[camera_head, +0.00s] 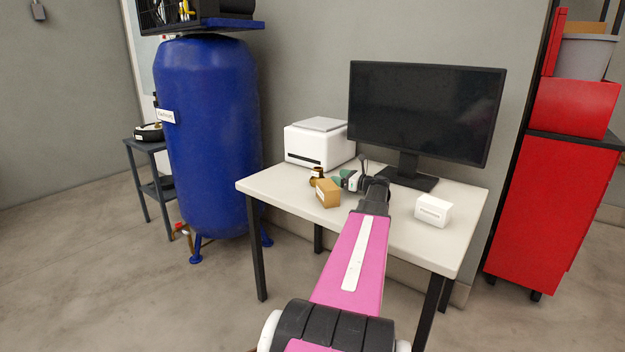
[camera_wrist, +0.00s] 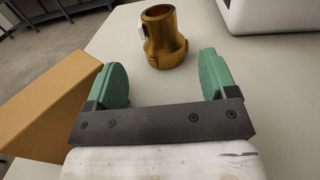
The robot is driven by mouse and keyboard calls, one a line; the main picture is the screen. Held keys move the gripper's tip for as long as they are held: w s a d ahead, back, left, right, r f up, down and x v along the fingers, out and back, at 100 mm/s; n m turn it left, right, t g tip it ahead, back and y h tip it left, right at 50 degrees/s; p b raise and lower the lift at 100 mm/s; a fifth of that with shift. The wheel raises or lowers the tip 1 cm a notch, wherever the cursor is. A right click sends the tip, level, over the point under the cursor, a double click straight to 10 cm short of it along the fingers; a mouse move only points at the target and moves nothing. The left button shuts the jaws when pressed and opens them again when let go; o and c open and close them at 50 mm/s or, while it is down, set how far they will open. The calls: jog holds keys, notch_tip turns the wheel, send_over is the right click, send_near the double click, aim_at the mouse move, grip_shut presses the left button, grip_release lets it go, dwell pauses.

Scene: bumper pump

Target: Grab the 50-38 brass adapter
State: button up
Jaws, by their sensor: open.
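The brass adapter (camera_wrist: 163,38) stands upright on the table in the wrist view, ahead of my gripper and roughly between the lines of its fingers. It is a gold-brown hollow fitting, with a small pale tag at its left side. In the head view the adapter (camera_head: 317,175) shows at the left of the table, partly hidden behind a cardboard box. My gripper (camera_wrist: 160,80) is open, with green finger pads apart and nothing between them. In the head view my gripper (camera_head: 350,181) is beside the box, partly hidden by my arm.
The cardboard box (camera_wrist: 45,105) lies close at the left of my gripper; it also shows in the head view (camera_head: 328,193). A white printer (camera_head: 318,145) and a monitor (camera_head: 425,112) stand behind. A white box (camera_head: 432,212) sits right on the table (camera_head: 275,182).

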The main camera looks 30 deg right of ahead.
aim_at(318, 172)
jog(key=x, duration=1)
jog(key=shift+w+a+f, duration=0.1)
jog(key=shift+w+a, duration=0.05)
jog(key=shift+w, duration=0.15)
jog(key=c, duration=1.3)
